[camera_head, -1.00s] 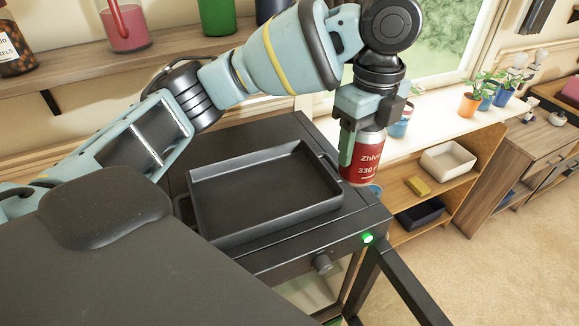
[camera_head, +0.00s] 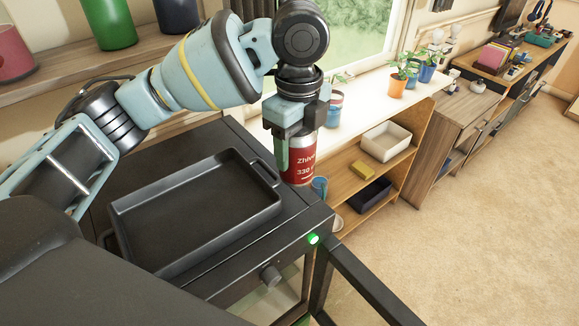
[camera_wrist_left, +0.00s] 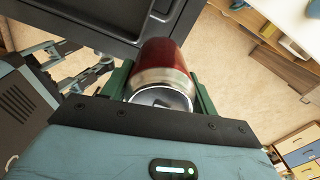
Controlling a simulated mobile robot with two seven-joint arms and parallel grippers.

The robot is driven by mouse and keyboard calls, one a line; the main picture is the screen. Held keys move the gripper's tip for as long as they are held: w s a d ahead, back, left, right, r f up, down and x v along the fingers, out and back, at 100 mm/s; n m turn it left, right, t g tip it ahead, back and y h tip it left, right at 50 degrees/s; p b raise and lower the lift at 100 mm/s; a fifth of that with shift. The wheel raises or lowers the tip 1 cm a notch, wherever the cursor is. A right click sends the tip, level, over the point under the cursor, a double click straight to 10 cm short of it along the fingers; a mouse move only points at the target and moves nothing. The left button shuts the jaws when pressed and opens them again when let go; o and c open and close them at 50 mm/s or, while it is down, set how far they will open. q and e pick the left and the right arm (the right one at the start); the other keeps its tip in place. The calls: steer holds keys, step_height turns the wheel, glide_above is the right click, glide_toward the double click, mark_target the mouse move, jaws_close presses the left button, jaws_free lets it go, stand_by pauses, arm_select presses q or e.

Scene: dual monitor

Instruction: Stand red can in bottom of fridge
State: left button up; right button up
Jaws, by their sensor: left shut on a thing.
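The red can (camera_head: 299,163), with white lettering, is upright in my left gripper (camera_head: 289,150), whose fingers are shut on it. In the left wrist view the can (camera_wrist_left: 165,62) sits between the green fingers (camera_wrist_left: 160,92), its silver end facing the camera. In the head view the can is just past the far right edge of the fridge (camera_head: 290,222), in front of the shelf unit. The fridge is a dark cabinet with a glass door (camera_head: 365,285) swung open to the right. Its inside is mostly hidden from above. My right gripper is not in view.
A dark tray (camera_head: 195,210) lies on top of the fridge. A wooden shelf unit (camera_head: 392,172) holds a white bin (camera_head: 386,141), a yellow block (camera_head: 362,170) and a dark bin (camera_head: 369,196). Carpeted floor (camera_head: 490,220) to the right is clear.

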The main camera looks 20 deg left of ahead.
mark_target(297, 172)
arm_select(q)
steer(key=shift+f, duration=1)
step_height(297, 172, down, 4)
steer(key=shift+f, duration=0.2)
steer(key=shift+f, duration=0.2)
steer(key=o, duration=1.2)
